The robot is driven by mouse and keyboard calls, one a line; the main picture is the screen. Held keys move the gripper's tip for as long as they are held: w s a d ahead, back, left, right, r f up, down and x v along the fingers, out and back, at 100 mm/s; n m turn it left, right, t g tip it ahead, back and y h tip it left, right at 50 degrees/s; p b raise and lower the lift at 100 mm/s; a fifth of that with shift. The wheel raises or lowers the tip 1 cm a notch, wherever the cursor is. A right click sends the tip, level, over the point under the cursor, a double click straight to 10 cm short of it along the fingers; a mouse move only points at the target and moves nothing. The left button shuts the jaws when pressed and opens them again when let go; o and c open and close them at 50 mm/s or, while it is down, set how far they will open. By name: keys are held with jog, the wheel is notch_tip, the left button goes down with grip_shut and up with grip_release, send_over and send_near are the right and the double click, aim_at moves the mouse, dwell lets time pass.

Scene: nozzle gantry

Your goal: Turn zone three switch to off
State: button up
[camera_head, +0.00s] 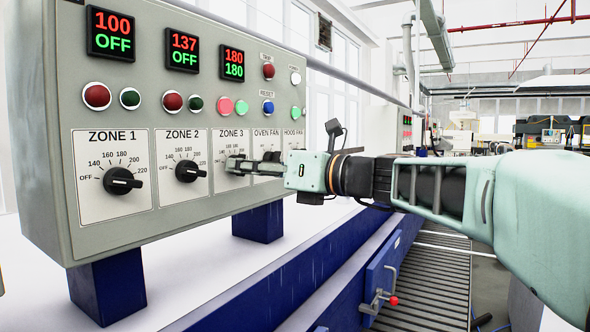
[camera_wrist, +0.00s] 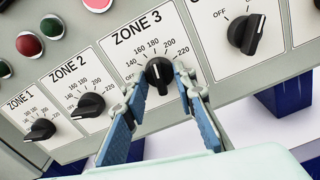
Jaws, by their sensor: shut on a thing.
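The zone three switch, a black rotary knob (camera_wrist: 158,75) on the white ZONE 3 plate (camera_wrist: 128,52), sits between my fingertips in the wrist view. Its pointer faces up the dial, roughly toward the 160 to 180 marks. My gripper (camera_wrist: 161,82) is shut on this knob, one blue-padded finger on each side. In the head view my gripper (camera_head: 236,164) reaches the ZONE 3 plate (camera_head: 230,144) from the right and covers most of the knob. The zone 3 display (camera_head: 232,65) reads 180 in red over 180 in green.
The zone 2 knob (camera_head: 188,171) and zone 1 knob (camera_head: 122,180) are to the left; their displays show OFF in green. The oven fan knob (camera_wrist: 246,34) is close on the right. Coloured buttons (camera_head: 232,106) line the panel above. A blue-legged white bench lies below.

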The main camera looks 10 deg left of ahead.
jog(key=shift+w+r+n+b, duration=0.1)
jog(key=shift+w+n+b, duration=0.05)
jog(key=shift+n+b, duration=7.15)
jog(key=n+p, duration=0.2)
jog(key=n, duration=0.1)
jog(key=o, duration=1.2)
jog(key=shift+c, duration=0.2)
jog(key=v, duration=1.2)
